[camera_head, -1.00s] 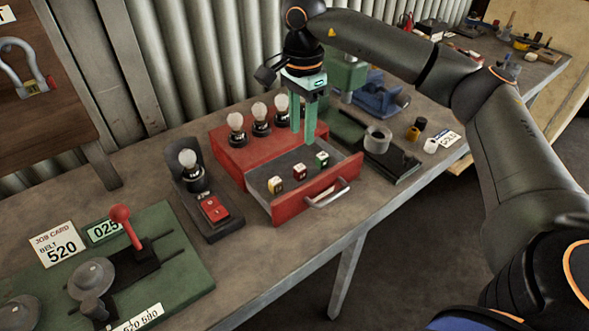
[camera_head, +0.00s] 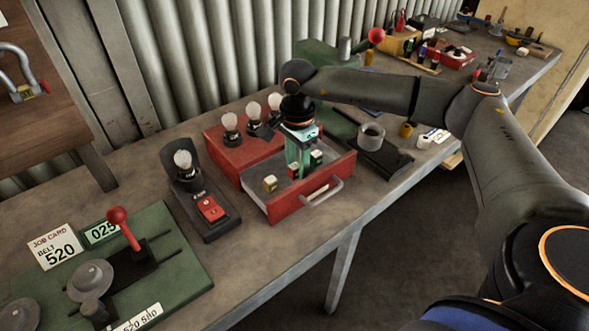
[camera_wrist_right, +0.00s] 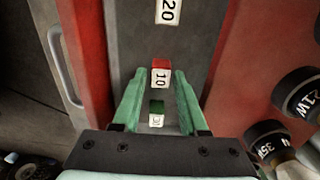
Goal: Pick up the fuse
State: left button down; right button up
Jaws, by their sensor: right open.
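Three small fuses stand in the open red drawer (camera_head: 318,197). The yellow-topped fuse (camera_head: 270,184) is at the left; in the right wrist view it is marked 20 (camera_wrist_right: 169,11). The red-topped fuse (camera_head: 293,171) is in the middle, marked 10 in the right wrist view (camera_wrist_right: 161,76). The green-topped fuse (camera_head: 317,158) is at the right and also shows in the wrist view (camera_wrist_right: 156,113). My right gripper (camera_head: 299,172) is open and points down into the drawer, its green fingertips either side of the red-topped fuse in the picture. Contact cannot be told. My left gripper is not in view.
Several bulbs (camera_head: 230,120) stand on the red cabinet behind the drawer. A single-bulb tester (camera_head: 202,200) is to the left. A green board with a red-knobbed lever (camera_head: 117,215) is further left. A black stand with a grey ring (camera_head: 371,135) is to the right.

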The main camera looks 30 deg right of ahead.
jog(key=shift+c, duration=0.2)
grip_shut()
dwell(0.3)
